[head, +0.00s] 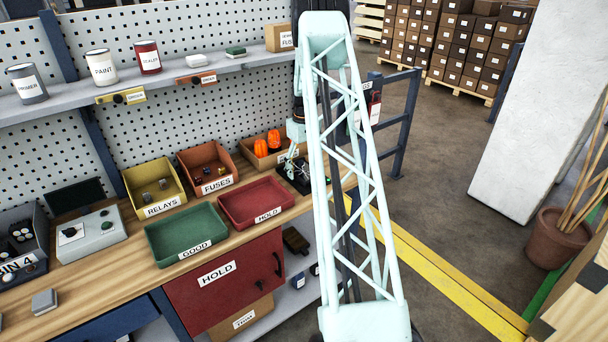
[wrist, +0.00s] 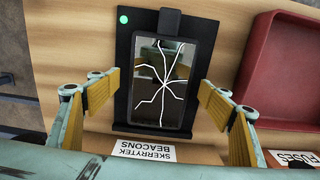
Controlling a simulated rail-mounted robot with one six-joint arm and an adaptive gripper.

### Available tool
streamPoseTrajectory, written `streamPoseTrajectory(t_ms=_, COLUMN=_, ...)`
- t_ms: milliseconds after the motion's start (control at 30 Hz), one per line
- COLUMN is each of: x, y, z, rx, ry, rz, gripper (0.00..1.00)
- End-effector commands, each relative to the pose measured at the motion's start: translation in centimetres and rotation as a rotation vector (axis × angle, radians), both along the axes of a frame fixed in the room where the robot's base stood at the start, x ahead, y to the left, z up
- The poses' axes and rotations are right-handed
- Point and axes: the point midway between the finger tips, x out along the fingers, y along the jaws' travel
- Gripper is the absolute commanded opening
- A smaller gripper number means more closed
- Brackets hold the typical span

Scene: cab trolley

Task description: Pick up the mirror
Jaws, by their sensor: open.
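The mirror (wrist: 147,95) is a dark rectangular panel with white crack lines across its face. In the wrist view it lies on a black plate (wrist: 123,60) with a green dot at one corner, on the wooden bench. My gripper (wrist: 160,85) is open, with a yellow-padded finger on each side of the mirror. I see a gap between each finger and the mirror, but cannot tell the height above it. In the head view my gripper (head: 294,162) is over the black plate (head: 300,182) at the bench's right end, and the mirror is mostly hidden.
The red HOLD tray (head: 258,200) is beside the plate, and the green GOOD tray (head: 188,235) lies further left. The beacons bin (head: 262,148) with orange beacons and the fuses bin (head: 208,168) stand behind. A shelf (head: 190,75) with cans runs above.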

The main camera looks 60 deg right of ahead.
Motion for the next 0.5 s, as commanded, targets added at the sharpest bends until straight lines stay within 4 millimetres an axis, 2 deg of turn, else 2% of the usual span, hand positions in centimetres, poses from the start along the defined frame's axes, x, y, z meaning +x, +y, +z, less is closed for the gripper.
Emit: streamPoseTrajectory(t_ms=500, x=0.0, y=0.0, z=0.01, rx=0.0, ry=0.0, rz=0.0, gripper=0.71)
